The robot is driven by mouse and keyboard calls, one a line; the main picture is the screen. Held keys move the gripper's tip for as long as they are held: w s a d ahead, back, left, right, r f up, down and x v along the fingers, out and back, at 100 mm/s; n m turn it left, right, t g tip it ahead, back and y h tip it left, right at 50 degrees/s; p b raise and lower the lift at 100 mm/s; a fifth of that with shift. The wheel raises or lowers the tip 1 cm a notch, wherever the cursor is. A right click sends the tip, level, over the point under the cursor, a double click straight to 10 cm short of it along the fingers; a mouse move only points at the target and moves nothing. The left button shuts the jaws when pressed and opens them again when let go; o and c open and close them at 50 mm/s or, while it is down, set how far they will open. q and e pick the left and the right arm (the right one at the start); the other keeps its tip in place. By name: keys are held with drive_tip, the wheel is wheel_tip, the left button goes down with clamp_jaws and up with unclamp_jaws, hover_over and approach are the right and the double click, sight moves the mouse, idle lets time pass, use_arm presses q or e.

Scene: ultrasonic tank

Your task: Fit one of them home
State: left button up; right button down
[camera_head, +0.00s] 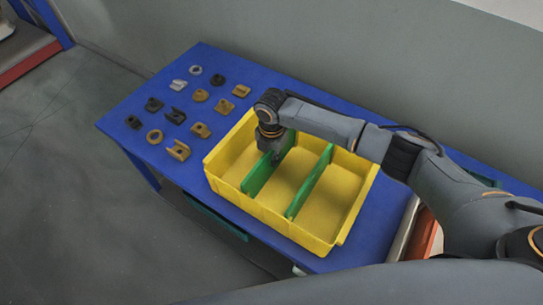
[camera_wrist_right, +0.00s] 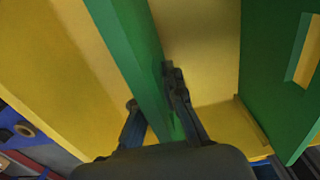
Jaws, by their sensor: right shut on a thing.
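A yellow bin (camera_head: 215,181) stands on the blue table with two green dividers across it. My right gripper (camera_head: 275,160) reaches down into the bin at the left green divider (camera_head: 256,178). In the right wrist view, the fingers (camera_wrist_right: 152,98) stand one on each side of that divider (camera_wrist_right: 128,45), shut on it. The divider stands roughly upright between the bin's long walls; its lower edge and any slots are hidden. The right green divider (camera_head: 310,183) stands apart from the gripper and also shows in the right wrist view (camera_wrist_right: 275,70). My left gripper is out of view.
A grey wall (camera_head: 400,60) runs behind the table. The bin's right compartment (camera_head: 336,200) is empty.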

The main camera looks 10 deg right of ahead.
drive_tip(key=shift+f, duration=0.3)
drive_tip(key=c, duration=1.4)
unclamp_jaws()
wheel_tip(320, 180, up, 12)
drive_tip(key=shift+s+f, duration=0.1)
